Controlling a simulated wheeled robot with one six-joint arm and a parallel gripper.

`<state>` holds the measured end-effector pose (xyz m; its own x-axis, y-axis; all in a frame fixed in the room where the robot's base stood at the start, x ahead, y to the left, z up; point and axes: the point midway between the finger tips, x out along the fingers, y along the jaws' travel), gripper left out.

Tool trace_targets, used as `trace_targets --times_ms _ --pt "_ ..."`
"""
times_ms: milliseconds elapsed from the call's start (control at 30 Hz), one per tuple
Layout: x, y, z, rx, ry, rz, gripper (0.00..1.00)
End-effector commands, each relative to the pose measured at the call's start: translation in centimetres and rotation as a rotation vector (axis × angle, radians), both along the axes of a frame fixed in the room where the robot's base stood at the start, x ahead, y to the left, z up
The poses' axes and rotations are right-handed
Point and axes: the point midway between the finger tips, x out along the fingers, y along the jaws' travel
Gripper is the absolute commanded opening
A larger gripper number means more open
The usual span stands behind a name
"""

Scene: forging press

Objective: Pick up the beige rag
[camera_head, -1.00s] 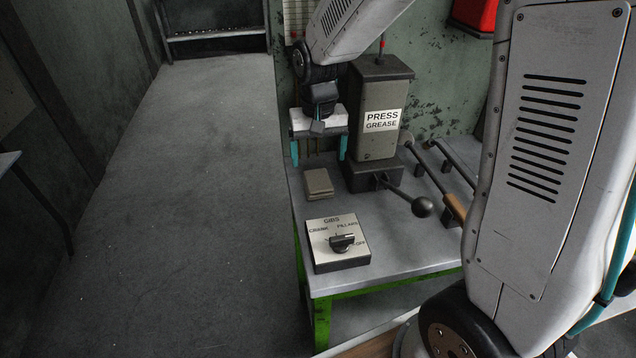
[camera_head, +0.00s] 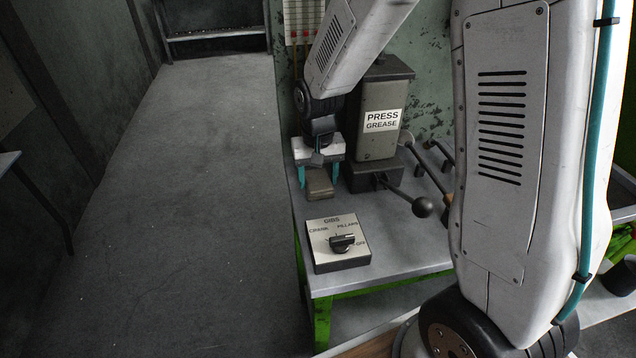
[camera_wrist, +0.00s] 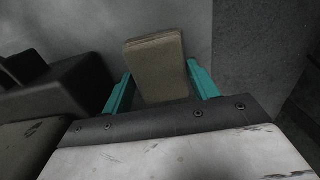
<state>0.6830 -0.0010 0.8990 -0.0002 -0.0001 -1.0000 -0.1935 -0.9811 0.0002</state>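The beige rag (camera_head: 319,185) is a small folded pad lying on the grey bench top. My gripper (camera_head: 321,180) is over it, pointing down, with its teal fingers on either side of the rag. In the wrist view the rag (camera_wrist: 156,66) lies between the two open fingers (camera_wrist: 158,92), with a small gap on each side. The rag's near end is hidden behind the gripper body. I cannot tell how close the fingertips are to the bench top.
The press grease box (camera_head: 380,115) with its ball-ended lever (camera_head: 422,207) stands just right of my gripper. A selector switch box (camera_head: 338,243) sits in front on the bench (camera_head: 392,262). The bench's left edge is close to the rag. Open floor (camera_head: 180,200) lies to the left.

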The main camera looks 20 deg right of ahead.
Motion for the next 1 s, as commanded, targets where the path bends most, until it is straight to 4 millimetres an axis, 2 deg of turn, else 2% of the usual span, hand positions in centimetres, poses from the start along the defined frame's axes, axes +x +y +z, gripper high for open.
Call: trace_targets --times_ms 67,233,333,700,833,1000 --pt "0.0 0.0 0.0 0.0 0.0 0.0 0.33" --pt "0.0 0.0 0.1 0.0 -0.001 0.0 0.33" --pt "0.1 0.0 0.8 0.0 -0.003 0.0 0.33" --pt "0.1 0.0 7.7 0.0 -0.004 0.0 0.33" --pt "0.1 0.0 9.3 0.001 -0.002 0.0 0.33" --pt "0.0 0.0 10.1 0.0 -0.001 0.0 0.33"
